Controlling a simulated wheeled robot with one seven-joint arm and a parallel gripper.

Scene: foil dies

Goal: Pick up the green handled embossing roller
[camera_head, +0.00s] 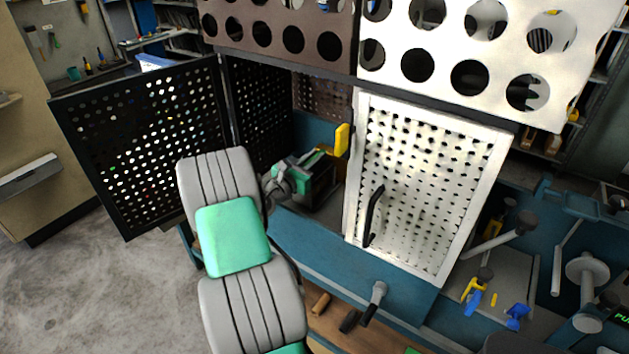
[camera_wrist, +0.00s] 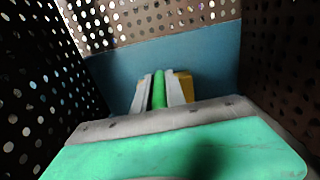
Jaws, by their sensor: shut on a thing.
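The green handle of the embossing roller (camera_wrist: 159,90) shows in the wrist view as a narrow upright strip between my two pale fingers. My gripper (camera_wrist: 160,92) is shut on it. The roller's head is hidden from the wrist camera. In the head view my gripper (camera_head: 318,172) reaches into the open cabinet, partly hidden by my own arm. Green shows there too, but I cannot tell the handle from my gripper's own green parts. A yellow thing (camera_wrist: 184,84) stands just behind the right finger. A yellow upright piece (camera_head: 342,140) also shows in the head view, right beside my gripper.
A white perforated door (camera_head: 425,180) with a black handle is close on the right. Several tools and rollers (camera_head: 587,280) lie at lower right.

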